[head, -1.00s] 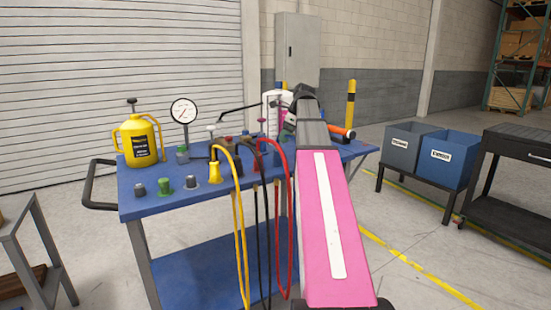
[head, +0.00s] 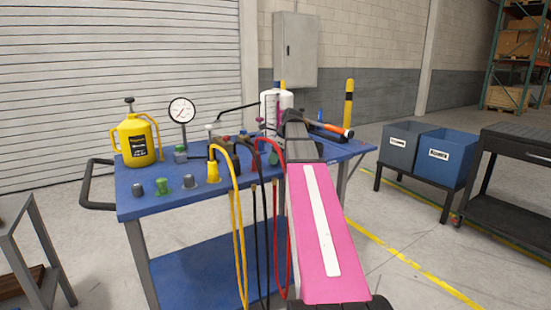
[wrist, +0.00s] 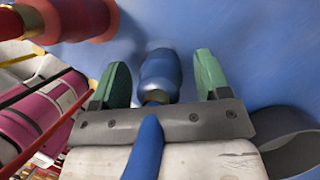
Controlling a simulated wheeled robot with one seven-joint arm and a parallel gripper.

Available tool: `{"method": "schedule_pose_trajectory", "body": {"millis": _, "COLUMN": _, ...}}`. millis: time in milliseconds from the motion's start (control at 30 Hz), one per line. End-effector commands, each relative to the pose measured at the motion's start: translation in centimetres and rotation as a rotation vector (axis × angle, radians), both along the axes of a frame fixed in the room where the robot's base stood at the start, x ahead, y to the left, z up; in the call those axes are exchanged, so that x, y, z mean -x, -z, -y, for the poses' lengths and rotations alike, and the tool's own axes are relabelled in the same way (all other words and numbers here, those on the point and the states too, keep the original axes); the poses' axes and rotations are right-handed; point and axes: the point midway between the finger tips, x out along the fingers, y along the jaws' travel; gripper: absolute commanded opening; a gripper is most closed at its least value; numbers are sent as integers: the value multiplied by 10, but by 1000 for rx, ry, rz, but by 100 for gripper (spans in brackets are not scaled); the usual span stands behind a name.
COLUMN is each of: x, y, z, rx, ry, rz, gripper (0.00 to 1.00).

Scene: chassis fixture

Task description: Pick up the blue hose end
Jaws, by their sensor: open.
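The blue hose end (wrist: 158,75) shows in the wrist view, a blue fitting with a brass collar. It lies between the two green finger pads of my gripper (wrist: 160,61). The gripper is open, with a visible gap on each side of the fitting. A blue hose (wrist: 147,150) runs from the plate's upper edge toward the bottom of the picture. In the head view my arm covers the gripper and most of that part of the cart.
A red fitting (wrist: 90,27) is at upper left in the wrist view, beside a magenta cylinder (wrist: 40,118). On the blue cart (head: 150,205) stand a yellow can (head: 138,141), a gauge (head: 182,111) and yellow, black and red hoses. An orange-handled hammer (head: 333,129) lies beyond my arm.

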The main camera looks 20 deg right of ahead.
Motion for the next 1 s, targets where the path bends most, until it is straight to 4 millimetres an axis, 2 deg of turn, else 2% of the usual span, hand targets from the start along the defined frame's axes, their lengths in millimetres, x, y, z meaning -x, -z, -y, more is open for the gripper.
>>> {"method": "schedule_pose_trajectory", "body": {"millis": 167, "x": 0, "y": 0, "z": 0, "rx": 0, "ry": 0, "rz": 0, "gripper": 69}}
{"method": "schedule_pose_trajectory", "body": {"millis": 300, "x": 0, "y": 0, "z": 0, "rx": 0, "ry": 0, "rz": 0, "gripper": 24}}
{"method": "schedule_pose_trajectory", "body": {"millis": 367, "x": 0, "y": 0, "z": 0, "rx": 0, "ry": 0, "rz": 0, "gripper": 7}}
{"method": "schedule_pose_trajectory", "body": {"millis": 767, "x": 0, "y": -4, "z": 0, "rx": 0, "ry": 0, "rz": 1, "gripper": 7}}
{"method": "schedule_pose_trajectory", "body": {"millis": 1000, "x": -1, "y": -27, "z": 0, "rx": 0, "ry": -1, "rz": 2, "gripper": 7}}
